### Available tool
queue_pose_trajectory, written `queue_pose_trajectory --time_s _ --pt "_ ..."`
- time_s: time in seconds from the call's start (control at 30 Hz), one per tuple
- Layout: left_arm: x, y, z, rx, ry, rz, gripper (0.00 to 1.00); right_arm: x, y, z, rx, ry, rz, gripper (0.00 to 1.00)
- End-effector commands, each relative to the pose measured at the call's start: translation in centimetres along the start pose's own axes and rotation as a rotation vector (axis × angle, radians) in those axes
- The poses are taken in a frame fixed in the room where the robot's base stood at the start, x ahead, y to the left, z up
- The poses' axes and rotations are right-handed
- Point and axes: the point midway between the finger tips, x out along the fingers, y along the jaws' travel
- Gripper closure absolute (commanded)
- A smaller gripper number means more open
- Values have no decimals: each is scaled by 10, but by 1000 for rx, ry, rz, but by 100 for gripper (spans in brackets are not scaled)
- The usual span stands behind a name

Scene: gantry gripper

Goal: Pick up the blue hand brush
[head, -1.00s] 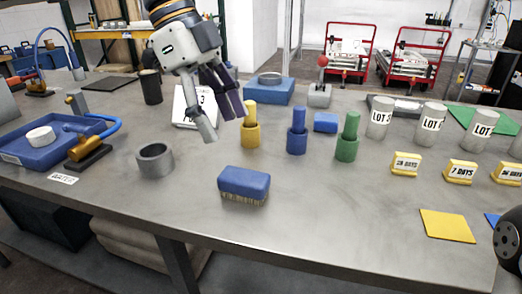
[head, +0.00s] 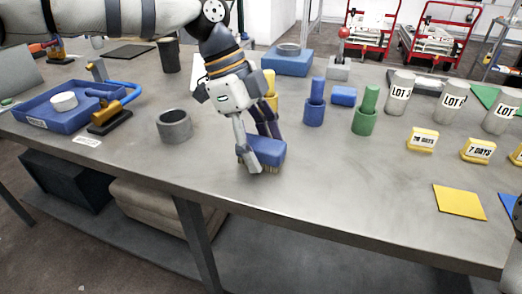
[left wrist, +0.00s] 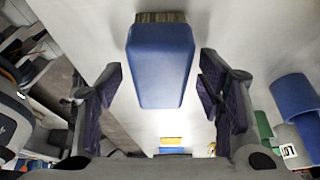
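The blue hand brush (head: 270,152) lies on the grey table near its front edge, bristles down. My left gripper (head: 262,154) is lowered over it, with one finger on the near side and the other on the far side, partly hiding the brush. In the left wrist view, the brush (left wrist: 160,65) lies between the two spread fingers of the left gripper (left wrist: 162,85), with a gap on each side. The left gripper is open and holds nothing.
A grey ring (head: 174,126) stands left of the brush. A blue tray (head: 55,118) is at the left, and a yellow mat (head: 459,201) at the right. The table front edge is close.

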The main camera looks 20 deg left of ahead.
Motion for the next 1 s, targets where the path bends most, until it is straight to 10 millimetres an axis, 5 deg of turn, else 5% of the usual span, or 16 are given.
queue_pose_trajectory --time_s 0.03,0.23,0.57,0.77,1.0 --pt "0 0 0 0 0 0 48 0 0 0 0 0 0 60" --pt "0 0 0 0 0 0 92 0 0 0 0 0 0 60" --pt "-4 0 -1 0 0 0 92 0 0 0 0 0 0 60" --pt "-36 2 -15 3 -1 -6 92 -2 0 -2 0 7 0 60" --pt "-98 67 -48 10 -3 -18 92 -29 -1 -20 -1 97 -4 60"
